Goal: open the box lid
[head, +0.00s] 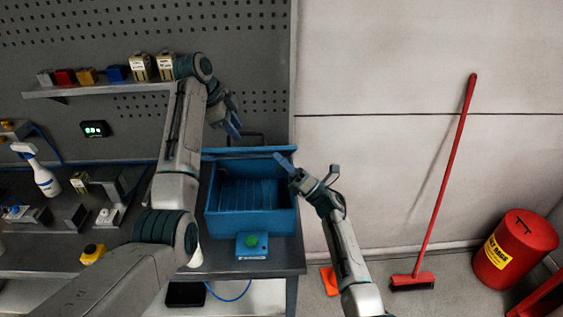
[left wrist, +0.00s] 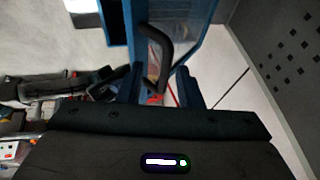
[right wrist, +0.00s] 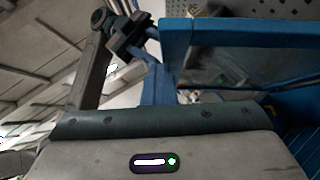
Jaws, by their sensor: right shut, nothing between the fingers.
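The blue box (head: 252,223) stands on the workbench, its ribbed inside visible from above. Its blue lid (head: 275,150) is raised at the back, seen nearly edge-on; the lid also shows in the right wrist view (right wrist: 240,36). A black handle (left wrist: 155,45) on the lid shows in the left wrist view, in front of and between the left fingers. My left gripper (head: 233,128) is open behind the lid near this handle; whether it touches is unclear. My right gripper (head: 282,160) is shut and empty at the lid's right end; contact cannot be told.
A small blue unit with a green button (head: 251,241) sits before the box at the bench edge. A shelf (head: 110,88) with small blocks is on the pegboard. A spray bottle (head: 40,172) stands left. A red broom (head: 447,170) and red bin (head: 515,247) are right.

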